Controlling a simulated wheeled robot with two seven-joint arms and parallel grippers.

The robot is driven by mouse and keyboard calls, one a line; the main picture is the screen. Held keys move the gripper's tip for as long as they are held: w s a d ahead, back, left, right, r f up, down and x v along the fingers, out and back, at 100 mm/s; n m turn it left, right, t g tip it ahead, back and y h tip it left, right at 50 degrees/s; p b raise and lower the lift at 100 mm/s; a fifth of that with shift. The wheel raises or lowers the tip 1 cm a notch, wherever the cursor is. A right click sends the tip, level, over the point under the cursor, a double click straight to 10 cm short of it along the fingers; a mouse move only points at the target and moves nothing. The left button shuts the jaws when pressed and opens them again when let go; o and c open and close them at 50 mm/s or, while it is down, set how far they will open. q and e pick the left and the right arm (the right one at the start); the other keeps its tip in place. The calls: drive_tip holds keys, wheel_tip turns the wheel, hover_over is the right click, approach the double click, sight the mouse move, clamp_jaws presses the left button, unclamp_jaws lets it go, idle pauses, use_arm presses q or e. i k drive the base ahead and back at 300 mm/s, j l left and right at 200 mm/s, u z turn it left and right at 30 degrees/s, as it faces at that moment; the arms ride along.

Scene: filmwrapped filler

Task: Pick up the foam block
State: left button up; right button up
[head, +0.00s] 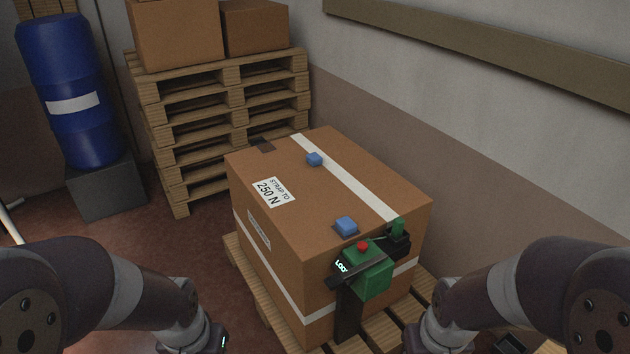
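No object is clearly recognisable as a foam block. Two small blue blocks lie on top of a large brown carton (330,190). One blue block (314,159) is near the far side beside the white strap; the other blue block (346,226) is near the front edge, just behind a green strapping tool. What they are made of cannot be told. My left arm comes in at the lower left and my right arm at the lower right, both in front of the carton. Both grippers are below the picture's edge.
The green tool (372,276) with a red button hangs at the carton's front corner. The carton stands on a wooden pallet (262,302). Stacked pallets (190,130) with boxes and a blue drum (65,75) stand behind left. A wall (480,130) closes the right side.

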sight(313, 159)
drive_tip(key=z, duration=0.45)
drive_tip(key=k+z, duration=0.1)
drive_tip(key=z, duration=0.8)
drive_tip(key=k+l+z, duration=0.1)
drive_tip(key=z, duration=0.85)
drive_tip(key=j, duration=0.5)
drive_tip(key=k+j, duration=0.1)
drive_tip(key=j, duration=0.45)
drive_tip(key=k+j+z, duration=0.1)
drive_tip(key=j, duration=0.95)
drive_tip(key=k+j, duration=0.15)
drive_tip(key=j, duration=0.35)
drive_tip(key=j+z, duration=0.1)
drive_tip(key=j, duration=0.4)
drive_tip(key=k+j, duration=0.15)
drive_tip(key=j, duration=0.35)
drive_tip(key=k+j, duration=0.1)
drive_tip(key=j, duration=0.4)
